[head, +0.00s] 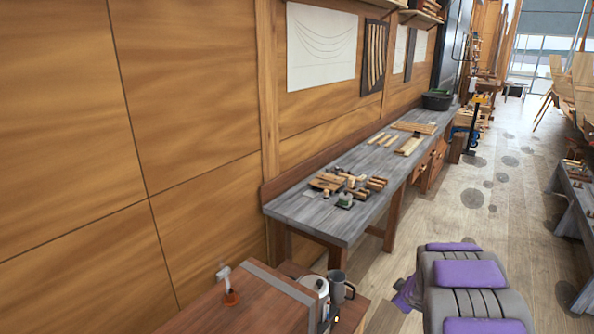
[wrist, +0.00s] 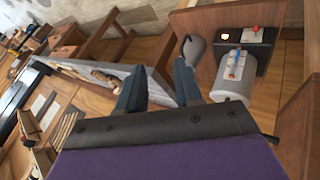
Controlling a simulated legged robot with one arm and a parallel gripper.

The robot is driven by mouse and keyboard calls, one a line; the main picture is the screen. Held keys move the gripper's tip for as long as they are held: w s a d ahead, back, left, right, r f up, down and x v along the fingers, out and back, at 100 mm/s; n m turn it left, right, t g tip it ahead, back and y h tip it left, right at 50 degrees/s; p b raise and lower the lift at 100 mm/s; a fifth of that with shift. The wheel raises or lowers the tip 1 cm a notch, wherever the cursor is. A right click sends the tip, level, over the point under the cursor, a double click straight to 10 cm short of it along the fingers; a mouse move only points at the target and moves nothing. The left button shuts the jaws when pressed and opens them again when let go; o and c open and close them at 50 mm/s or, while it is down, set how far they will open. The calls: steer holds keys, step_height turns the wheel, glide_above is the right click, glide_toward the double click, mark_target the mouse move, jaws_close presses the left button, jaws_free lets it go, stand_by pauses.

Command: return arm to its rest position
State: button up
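My gripper (wrist: 159,84) shows in the wrist view with its two dark blue-grey fingers apart and nothing between them. Its dark wrist edge and purple cover fill the bottom of that view. In the head view, my grey and purple body or arm parts (head: 470,285) show at the lower right, over the floor. I cannot make out the gripper fingers there. My gripper appears clear of surfaces, though the distance to what lies behind it is hard to tell.
A long grey workbench (head: 300,209) with tools runs along the wooden wall (head: 190,110). A wooden cabinet (head: 215,308) at the bottom holds a pale canister (head: 314,287) and a grey mug (head: 338,285). The canister also shows in the wrist view (wrist: 232,80). Floor (head: 480,195) right of the bench is open.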

steer(key=s+r+m+g+h+b, duration=0.1)
steer(key=s+r+m+g+h, duration=0.15)
steer(key=s+r, duration=0.5)
steer(key=s+r+m+g+h+b, duration=0.15)
steer(key=s+r+m, duration=0.3)
steer(key=s, duration=0.55)
steer(key=s+a+g+y, duration=0.1)
steer(key=s+a+g, duration=0.1)
steer(key=s+a, duration=0.4)
steer(key=s+a+m+g+y+b, duration=0.1)
steer(key=s+a, duration=0.5)
steer(key=s, duration=0.8)
steer(key=s+a+g+y, duration=0.2)
steer(key=s+a, duration=0.4)
steer(key=s, duration=0.4)
steer(key=shift+s+g+y+b, duration=0.2)
steer(key=shift+g+y+b, duration=0.1)
steer(key=shift+y, duration=0.2)
steer(key=shift+a, duration=0.1)
